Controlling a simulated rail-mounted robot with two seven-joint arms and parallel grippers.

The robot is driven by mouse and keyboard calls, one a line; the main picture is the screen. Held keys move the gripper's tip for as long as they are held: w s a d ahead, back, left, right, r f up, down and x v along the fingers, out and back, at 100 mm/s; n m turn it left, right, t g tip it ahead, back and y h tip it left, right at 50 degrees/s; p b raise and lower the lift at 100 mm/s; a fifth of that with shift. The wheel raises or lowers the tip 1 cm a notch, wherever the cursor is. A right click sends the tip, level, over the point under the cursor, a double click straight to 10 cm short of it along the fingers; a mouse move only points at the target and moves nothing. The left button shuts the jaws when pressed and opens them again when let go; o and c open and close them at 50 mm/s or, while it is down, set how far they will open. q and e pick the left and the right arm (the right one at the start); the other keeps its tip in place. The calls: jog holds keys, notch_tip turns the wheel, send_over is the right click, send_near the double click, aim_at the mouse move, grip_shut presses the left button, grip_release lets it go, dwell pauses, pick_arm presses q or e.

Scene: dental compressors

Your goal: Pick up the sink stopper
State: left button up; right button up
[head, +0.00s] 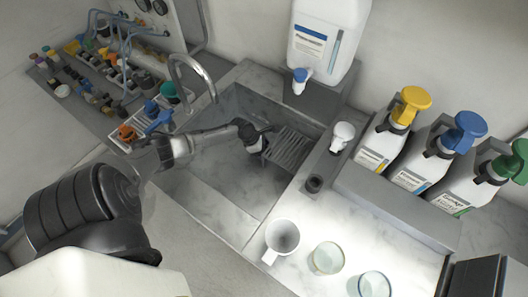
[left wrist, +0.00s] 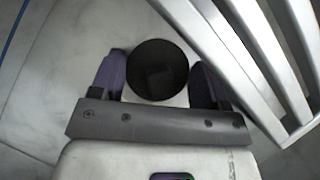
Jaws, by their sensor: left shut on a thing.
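The sink stopper (left wrist: 157,66) is a round, black piece. In the left wrist view it sits between the two purple-padded fingers of my left gripper (left wrist: 158,82), which is shut on it. There the stopper is too small and dark to tell from the gripper. My right gripper is not in view.
A faucet (head: 192,72) arches over the sink's back left. A white mug (head: 282,238), a glass (head: 327,258) and a small black cylinder (head: 314,183) stand right of the sink. Pump bottles (head: 395,130) and a large white canister (head: 325,40) stand behind.

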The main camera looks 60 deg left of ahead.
pick_arm(q)
jog(key=shift+c, duration=0.6)
